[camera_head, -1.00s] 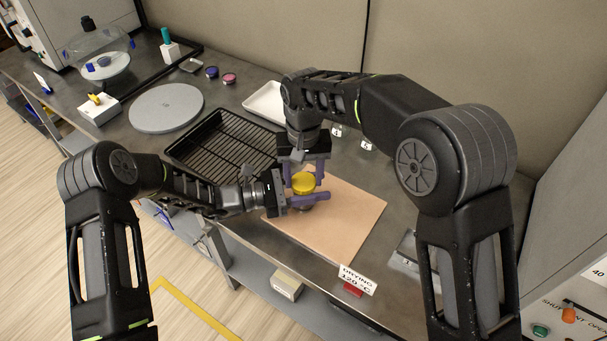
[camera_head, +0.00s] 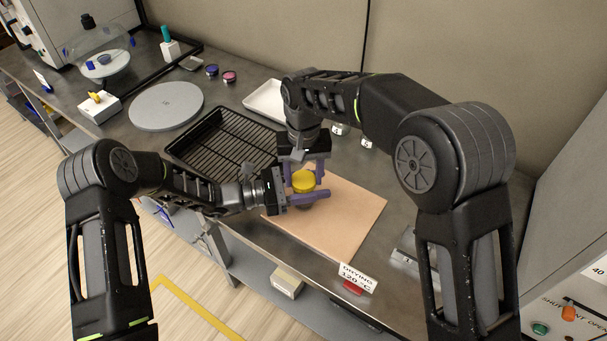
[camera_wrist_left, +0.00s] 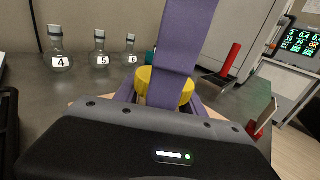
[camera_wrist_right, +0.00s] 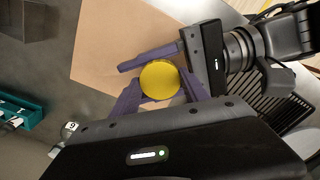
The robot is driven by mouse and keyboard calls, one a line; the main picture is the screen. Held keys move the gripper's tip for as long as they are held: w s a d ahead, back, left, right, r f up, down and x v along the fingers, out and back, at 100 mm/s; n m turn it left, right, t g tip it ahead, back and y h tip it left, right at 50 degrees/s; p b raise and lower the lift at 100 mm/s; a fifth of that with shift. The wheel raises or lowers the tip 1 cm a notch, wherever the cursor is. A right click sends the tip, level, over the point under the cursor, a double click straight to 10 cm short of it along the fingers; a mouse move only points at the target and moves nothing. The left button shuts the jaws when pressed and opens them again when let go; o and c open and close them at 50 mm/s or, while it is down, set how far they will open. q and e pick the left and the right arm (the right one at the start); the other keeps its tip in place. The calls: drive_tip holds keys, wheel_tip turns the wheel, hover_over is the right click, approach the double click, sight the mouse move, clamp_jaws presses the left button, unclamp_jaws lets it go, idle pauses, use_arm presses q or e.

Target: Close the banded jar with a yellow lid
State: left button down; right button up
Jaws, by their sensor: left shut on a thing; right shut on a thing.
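The yellow lid (camera_head: 303,181) sits level over the jar above the tan mat (camera_head: 350,215). My right gripper (camera_head: 305,173) comes from above and is shut on the lid, with one finger on either side; the lid also shows between its fingers in the right wrist view (camera_wrist_right: 159,80). My left gripper (camera_head: 308,198) comes in sideways just below the lid and is shut on the jar. The jar is mostly hidden by the purple fingers and the lid, so its bands and the lid's seating cannot be made out. The left wrist view shows the lid (camera_wrist_left: 150,80) behind a finger.
A black rack tray (camera_head: 215,140) lies left of the mat, with a white tray (camera_head: 265,101) behind it. A grey disc (camera_head: 166,107) and two small lids (camera_head: 229,78) are farther back. Numbered flasks (camera_wrist_left: 58,60) stand by the wall. The mat's front right is clear.

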drive_tip(key=shift+s+f, duration=0.15)
drive_tip(key=shift+f, duration=0.1)
drive_tip(key=shift+r, duration=0.4)
drive_tip(key=shift+r, duration=0.15)
idle(0.4)
drive_tip(key=shift+f, duration=0.7)
idle(0.8)
drive_tip(key=shift+f, duration=0.1)
clamp_jaws()
drive_tip(key=shift+d+f, duration=0.1)
drive_tip(key=shift+f, duration=0.05)
idle(0.4)
drive_tip(key=shift+r, duration=0.4)
